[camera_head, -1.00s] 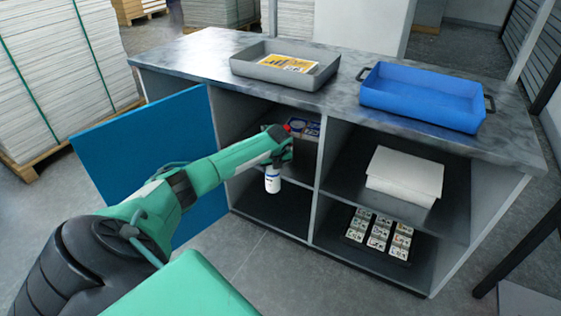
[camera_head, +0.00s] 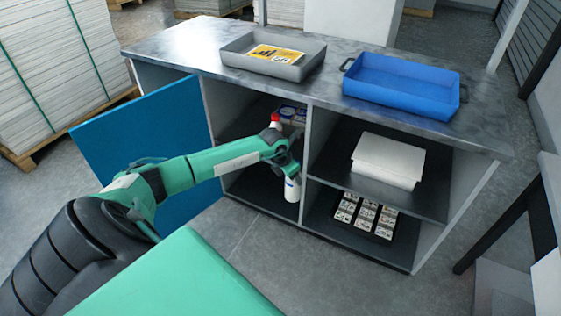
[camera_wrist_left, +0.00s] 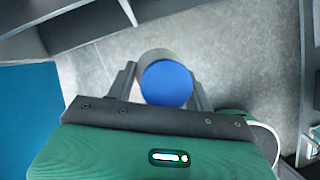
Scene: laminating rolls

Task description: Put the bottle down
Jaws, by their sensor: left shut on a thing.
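My left gripper (camera_head: 291,168) is shut on a white bottle (camera_head: 292,189), which it holds roughly upright in front of the cabinet. In the left wrist view the bottle's round blue top (camera_wrist_left: 167,83) sits between the two fingers (camera_wrist_left: 166,90), with grey floor beyond it. The bottle's middle is partly hidden by the gripper in the head view. It overlaps the lower end of the cabinet's middle divider in the picture. I cannot tell how far it is from the cabinet. My right gripper is not in view.
The cabinet's worktop (camera_head: 187,45) carries a grey tray (camera_head: 272,67) and a blue tray (camera_head: 400,98). A red-topped item (camera_head: 275,117) stands on the upper left shelf. White paper (camera_head: 387,160) and a black tray of small items (camera_head: 367,216) fill the right side. A blue door (camera_head: 150,140) stands open.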

